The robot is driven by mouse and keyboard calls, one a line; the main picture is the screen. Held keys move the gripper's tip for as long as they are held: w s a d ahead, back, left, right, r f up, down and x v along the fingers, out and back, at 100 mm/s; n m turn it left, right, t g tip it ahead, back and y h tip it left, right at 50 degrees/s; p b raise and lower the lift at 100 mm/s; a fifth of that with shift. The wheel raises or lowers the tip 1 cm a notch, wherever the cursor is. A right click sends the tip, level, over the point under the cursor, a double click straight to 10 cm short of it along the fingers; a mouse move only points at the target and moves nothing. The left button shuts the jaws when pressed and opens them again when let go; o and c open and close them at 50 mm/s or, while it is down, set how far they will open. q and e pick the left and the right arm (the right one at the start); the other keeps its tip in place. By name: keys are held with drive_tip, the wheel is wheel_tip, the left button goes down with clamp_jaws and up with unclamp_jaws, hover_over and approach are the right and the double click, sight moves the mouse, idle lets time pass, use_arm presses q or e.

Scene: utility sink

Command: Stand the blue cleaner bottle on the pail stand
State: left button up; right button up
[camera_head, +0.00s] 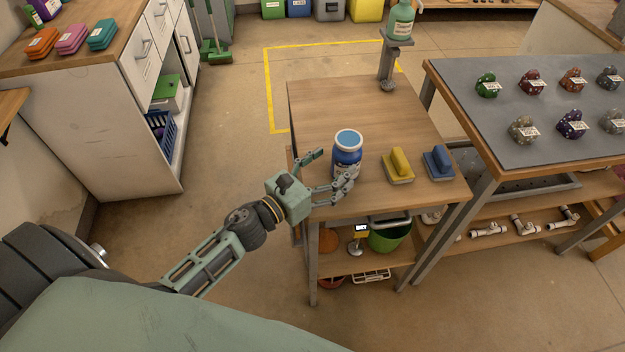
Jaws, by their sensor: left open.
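A blue bottle (347,158) with a light blue cap stands upright on the wooden table. My left gripper (335,167) is open at the table's near left edge. One finger is to the left of the bottle and the other overlaps its lower front in the picture; I cannot tell whether either touches it. A grey stand (388,70) with a small platform rises at the table's back right, and a green bottle (400,20) is on it. I cannot tell whether this is the pail stand. My right gripper is out of view.
A yellow block-like item (400,165) and a blue one (439,162) lie right of the bottle. A green pail (390,237) is on the shelf below. The table's back left is clear. A grey-topped bench (560,95) with several colored items stands at right.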

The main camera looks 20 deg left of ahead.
use_arm(q)
drive_tip(key=b+v, duration=0.1)
drive_tip(key=v, duration=0.5)
drive_tip(key=shift+s+a, duration=0.1)
drive_tip(key=shift+s, duration=0.2)
